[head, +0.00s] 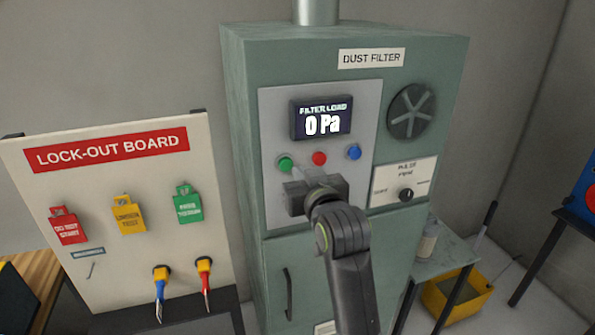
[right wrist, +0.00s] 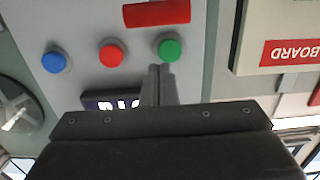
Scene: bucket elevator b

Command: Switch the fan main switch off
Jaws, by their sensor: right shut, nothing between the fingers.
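No switch labelled as the fan main switch can be read. The green dust filter cabinet (head: 345,60) carries a grey panel with a green button (head: 285,163), a red button (head: 319,158) and a blue button (head: 353,152). The display (head: 321,117) above them reads 0 Pa. My right gripper (head: 297,173) is shut and empty in front of the panel, close to the green button. In the right wrist view its fingertips (right wrist: 158,68) are just beside the green button (right wrist: 170,48); contact cannot be told. My left gripper is not in view.
A black knob (head: 406,194) sits on a white plate to the right, below a round fan-like cover (head: 411,111). The lock-out board (head: 100,250) stands at left with several tags. A yellow bin (head: 455,298) is at lower right. A red plate (right wrist: 155,13) shows near the buttons.

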